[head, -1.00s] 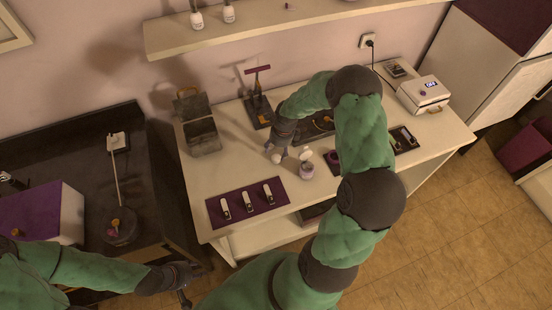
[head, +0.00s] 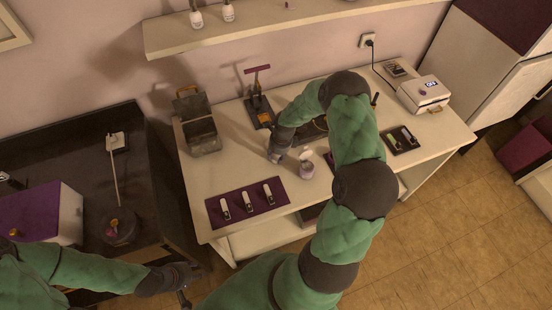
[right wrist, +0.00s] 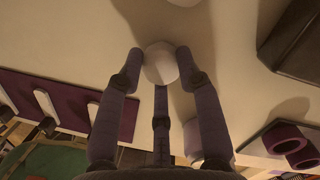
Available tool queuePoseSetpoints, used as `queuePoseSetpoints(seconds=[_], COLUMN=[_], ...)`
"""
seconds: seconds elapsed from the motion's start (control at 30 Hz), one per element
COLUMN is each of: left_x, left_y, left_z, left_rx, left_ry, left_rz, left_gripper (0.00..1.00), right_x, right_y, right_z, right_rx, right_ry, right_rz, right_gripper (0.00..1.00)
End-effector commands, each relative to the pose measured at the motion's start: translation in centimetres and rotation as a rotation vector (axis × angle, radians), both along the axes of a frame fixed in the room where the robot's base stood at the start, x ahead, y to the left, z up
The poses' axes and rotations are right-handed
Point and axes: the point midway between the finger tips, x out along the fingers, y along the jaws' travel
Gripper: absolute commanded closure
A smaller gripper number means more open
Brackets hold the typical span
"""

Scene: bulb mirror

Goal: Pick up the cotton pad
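The cotton pad (right wrist: 160,63) looks like a small round white piece in the right wrist view. It lies between the fingertips of my right gripper (right wrist: 159,70), with a finger close on each side and a third below it. I cannot tell whether the fingers press on it. In the head view my right gripper (head: 275,156) is low over the white table (head: 222,167) and hides the pad. My left gripper (head: 190,284) is far off at the lower left, with its fingers apart and empty.
A small jar (head: 307,169) stands just right of my right gripper. A purple mat (head: 236,212) with several white-handled tools lies in front. An open metal box (head: 202,135) stands at the back left, and a stand with a purple bar (head: 257,69) behind the gripper.

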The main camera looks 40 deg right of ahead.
Motion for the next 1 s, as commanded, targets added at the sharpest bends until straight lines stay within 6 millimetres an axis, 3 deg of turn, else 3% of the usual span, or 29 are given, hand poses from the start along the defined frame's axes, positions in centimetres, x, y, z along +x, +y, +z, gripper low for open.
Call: queuePoseSetpoints(seconds=[0.47,0.67,1.0], left_x=[0.0,0.0,0.0], left_y=[0.0,0.0,0.0], left_z=[0.1,0.5,1.2], left_rx=[0.0,0.0,0.0], left_ry=[0.0,0.0,0.0], left_rz=[0.0,0.0,0.0], left_gripper=[0.6,0.6,0.6], right_x=[0.1,0.0,-2.8], right_y=[-0.1,0.0,4.1], right_z=[0.9,3.6,9.3], right_rx=[-0.002,-0.002,-0.003], right_ry=[-0.003,-0.002,-0.005], right_rz=[0.0,0.0,0.002], right_gripper=[0.75,0.75,0.75])
